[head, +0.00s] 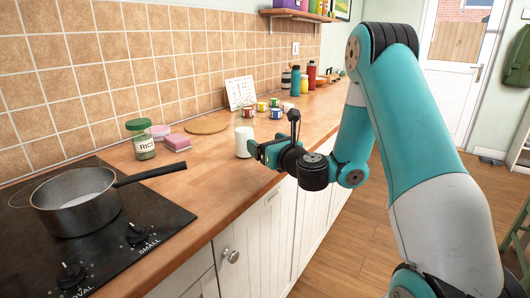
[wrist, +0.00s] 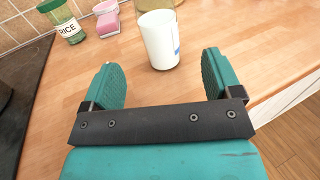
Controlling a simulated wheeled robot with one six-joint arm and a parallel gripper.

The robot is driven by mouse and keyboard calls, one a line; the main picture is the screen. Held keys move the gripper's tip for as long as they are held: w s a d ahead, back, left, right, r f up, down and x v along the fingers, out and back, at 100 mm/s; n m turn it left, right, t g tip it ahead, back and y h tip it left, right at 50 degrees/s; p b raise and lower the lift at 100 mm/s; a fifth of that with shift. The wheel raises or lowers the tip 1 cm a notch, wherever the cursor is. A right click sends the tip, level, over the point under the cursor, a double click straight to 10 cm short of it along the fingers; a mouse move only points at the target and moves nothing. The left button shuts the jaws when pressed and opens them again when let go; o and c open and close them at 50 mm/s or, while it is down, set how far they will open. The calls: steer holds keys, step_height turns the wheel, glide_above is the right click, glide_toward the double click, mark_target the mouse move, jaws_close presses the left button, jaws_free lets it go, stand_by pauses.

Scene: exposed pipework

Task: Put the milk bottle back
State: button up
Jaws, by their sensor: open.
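A white cylinder with a blue mark on its side, perhaps the milk bottle (head: 244,142), stands upright on the wooden counter. In the wrist view this white cylinder (wrist: 159,40) is just beyond and between my fingertips, with bare wood between. My gripper (head: 258,151) is low over the counter's front part, right beside the cylinder in the head view. In the wrist view my gripper (wrist: 160,74) has its two teal fingers wide apart and nothing between them. No cap or neck shows clearly on the cylinder.
A rice jar (head: 140,139), pink containers (head: 176,142) and a round board (head: 206,127) lie left of the cylinder. A pot (head: 77,200) sits on the black hob. Several small tins (head: 262,107), a white card (head: 240,93) and bottles (head: 295,82) stand farther back.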

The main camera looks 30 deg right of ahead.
steer(key=shift+s, duration=0.15)
steer(key=s+a+r+n+g+y, duration=0.2)
steer(key=s+a+n+g+y, duration=0.15)
steer(key=a+n, duration=0.45)
steer(key=s+a+r+n+g+y, duration=0.1)
steer(key=s+a+n+g+y, duration=0.1)
steer(key=a+n+y, duration=0.4)
steer(key=s+a+r+n+g+y, duration=0.2)
steer(key=s+a+n+g, duration=0.1)
steer(key=a+n, duration=0.6)
steer(key=s+f+n+g+h, duration=0.2)
steer(key=s+n+g+h, duration=0.5)
steer(key=s+n, duration=1.3)
steer(key=s+g, duration=0.2)
steer(key=s, duration=0.1)
steer(key=shift+s+a+f, duration=0.2)
steer(key=shift+a+f, duration=0.15)
